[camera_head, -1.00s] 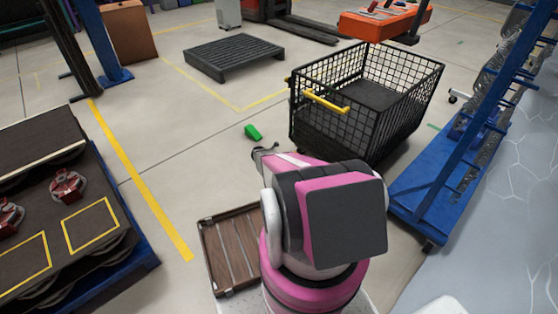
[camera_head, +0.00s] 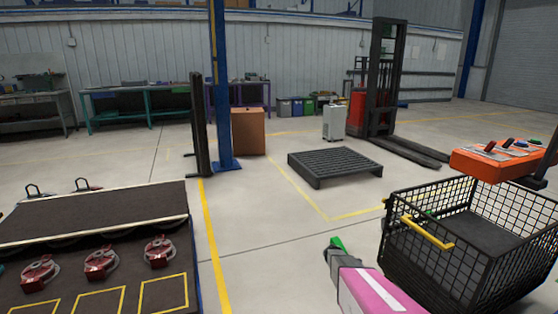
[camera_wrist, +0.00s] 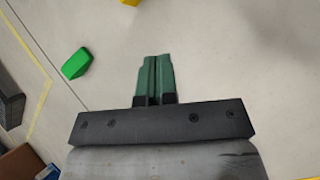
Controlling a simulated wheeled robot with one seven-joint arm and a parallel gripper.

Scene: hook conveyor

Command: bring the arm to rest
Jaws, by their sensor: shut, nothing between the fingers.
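My gripper (camera_wrist: 155,78) shows in the wrist view with its two dark green fingers shut together and nothing between them. It hangs over bare concrete floor. In the head view my pink and white arm reaches in from the bottom edge, with the gripper end (camera_head: 333,258) left of the black mesh cart (camera_head: 455,258) and apart from it. A bright green block (camera_wrist: 76,63) lies on the floor to the upper left of the fingers in the wrist view. In the head view the block (camera_head: 338,243) is partly hidden behind the gripper end.
A dark conveyor table (camera_head: 95,215) with several red hooks or clamps (camera_head: 101,264) stands at the left. A black pallet (camera_head: 335,165) lies farther back, near a forklift (camera_head: 384,90).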

